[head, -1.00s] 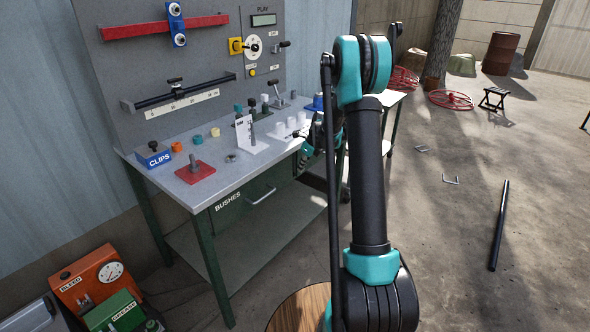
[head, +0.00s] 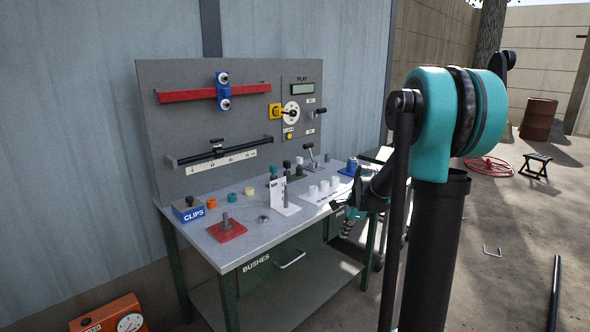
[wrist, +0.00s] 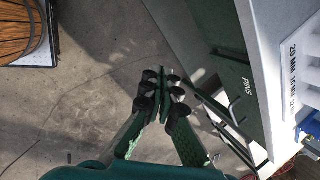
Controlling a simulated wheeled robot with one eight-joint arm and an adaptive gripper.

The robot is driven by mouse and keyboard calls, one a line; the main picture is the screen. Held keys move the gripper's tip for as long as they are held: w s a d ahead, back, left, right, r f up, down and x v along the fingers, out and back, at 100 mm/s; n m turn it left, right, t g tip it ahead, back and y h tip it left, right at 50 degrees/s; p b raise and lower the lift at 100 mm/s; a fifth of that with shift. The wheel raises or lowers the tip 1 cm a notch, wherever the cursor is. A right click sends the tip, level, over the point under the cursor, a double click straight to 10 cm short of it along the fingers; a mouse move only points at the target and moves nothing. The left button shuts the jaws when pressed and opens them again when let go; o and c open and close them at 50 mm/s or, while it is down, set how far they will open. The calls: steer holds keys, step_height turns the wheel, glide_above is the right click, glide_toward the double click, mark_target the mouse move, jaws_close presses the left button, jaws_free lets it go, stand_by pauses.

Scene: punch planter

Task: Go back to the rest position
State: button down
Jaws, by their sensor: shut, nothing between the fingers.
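My gripper (wrist: 166,88) is shut and empty in the wrist view, its green fingers together above bare concrete floor. It is beside the green front of the workbench, just left of the drawer marked PINS (wrist: 234,90). In the head view my raised arm fills the right side, and the wrist end is partly hidden near the bench's right front corner. The grey workbench (head: 238,252) stands against the wall with its grey panel (head: 170,120) behind.
On the bench are a blue CLIPS box (head: 187,209), a red block (head: 226,231), white bushes (head: 313,192) and a white card (head: 285,199). Floor is open at right, with a stool (head: 536,164) and a barrel (head: 538,118).

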steer(key=s+f+n+h, duration=0.1)
steer(key=s+f+n, duration=0.1)
steer(key=s+n, duration=0.7)
steer(key=s+f+n+h, duration=0.1)
steer(key=s+f+n, duration=0.2)
steer(key=s+n, duration=0.6)
steer(key=s, duration=0.9)
steer(key=shift+s+d+t, duration=0.15)
steer(key=shift+s+t, duration=0.15)
steer(key=shift+t, duration=0.1)
steer(key=shift+f, duration=0.1)
